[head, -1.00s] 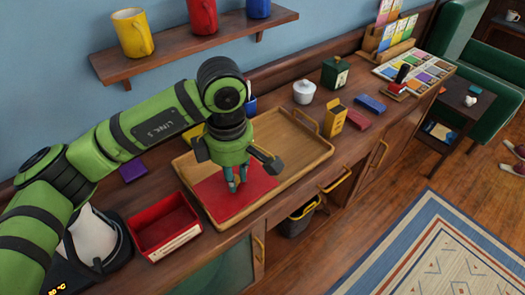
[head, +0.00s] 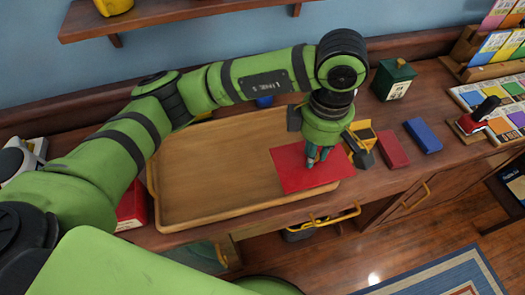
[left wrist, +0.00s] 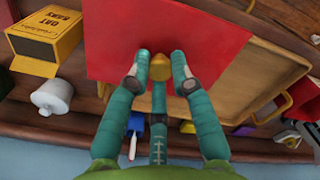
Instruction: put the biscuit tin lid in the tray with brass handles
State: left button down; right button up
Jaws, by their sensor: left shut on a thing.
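The biscuit tin lid is a flat red square (head: 290,168) with a small brass-coloured knob (left wrist: 160,68). My left gripper (head: 318,155) points down and is shut on that knob, with teal fingers on either side of it in the left wrist view. The tray with brass handles is a shallow wooden tray (head: 205,170) on the counter. The lid covers the tray's front right corner in the head view and reaches past its right end. I cannot tell the gap beneath the lid. My right gripper is not in view.
Right of the lid are a yellow box (head: 362,133), a red block (head: 392,150), a blue block (head: 423,135) and a green tin (head: 394,78). A red bin (head: 132,207) is partly hidden by my arm. The tray's middle and left are bare.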

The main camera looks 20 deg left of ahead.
pick_arm(q)
jog(key=w+a+f+p, duration=0.1)
jog(key=w+a+f, duration=0.1)
jog(key=w+a+f+p, duration=0.1)
jog(key=w+a+f, duration=0.1)
jog(key=w+a, duration=0.1)
jog(key=w+a+f+p, duration=0.1)
jog(key=w+a+f, duration=0.1)
jog(key=a, duration=0.1)
jog(key=shift+w+f+p, duration=0.1)
jog(key=shift+w+p, duration=0.05)
jog(key=shift+p, duration=0.25)
jog(key=shift+w+a+f, duration=0.15)
jog(key=shift+w+f, duration=0.05)
jog(key=shift+f, duration=0.05)
notch_tip(320, 180, down, 4)
jog(key=shift+r+p, duration=0.15)
jog(key=shift+p, duration=0.7)
jog(key=shift+w+a+f, duration=0.1)
jog(key=shift+f, duration=0.15)
jog(key=shift+f+b, duration=0.2)
jog(key=shift+b, duration=0.1)
jog(key=c, duration=1.1)
grip_release()
